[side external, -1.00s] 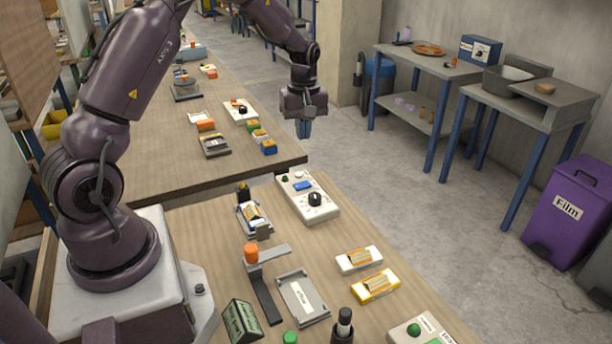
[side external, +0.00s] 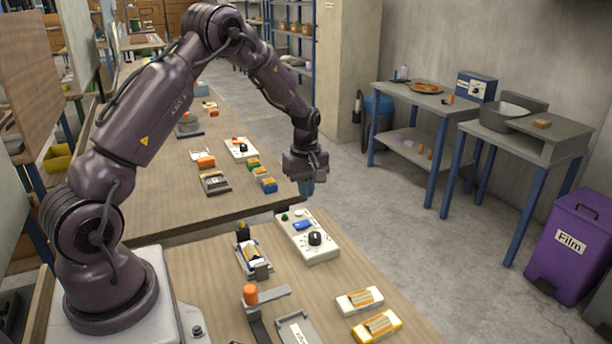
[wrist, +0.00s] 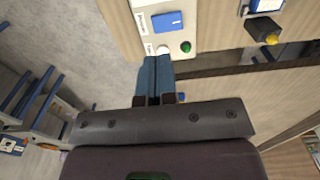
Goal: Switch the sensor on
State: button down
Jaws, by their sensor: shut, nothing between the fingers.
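The sensor is a white box (side external: 322,247) on the near table, with a black knob (side external: 315,238), a blue rectangular part (side external: 303,225) and a small green dome (side external: 284,217). In the wrist view the box (wrist: 179,42) is partly cut off at the top. That view shows its blue part (wrist: 167,22), the green dome (wrist: 185,47) and a pale round part (wrist: 163,50) close to the fingertips. My gripper (side external: 306,190) is shut and empty, pointing down near the box's far end. In the wrist view its blue fingers (wrist: 153,62) are together; contact cannot be told.
A small device (side external: 252,258) stands left of the sensor, with an orange-topped stand (side external: 250,295) in front. White and yellow blocks (side external: 359,301) lie front right. A gap separates this table from the far one (side external: 180,205). Bare tabletop surrounds the sensor's near end.

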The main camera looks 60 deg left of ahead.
aim_at(306, 223)
notch_tip(306, 223, down, 8)
jog(key=shift+r, duration=0.1)
dwell(0.4)
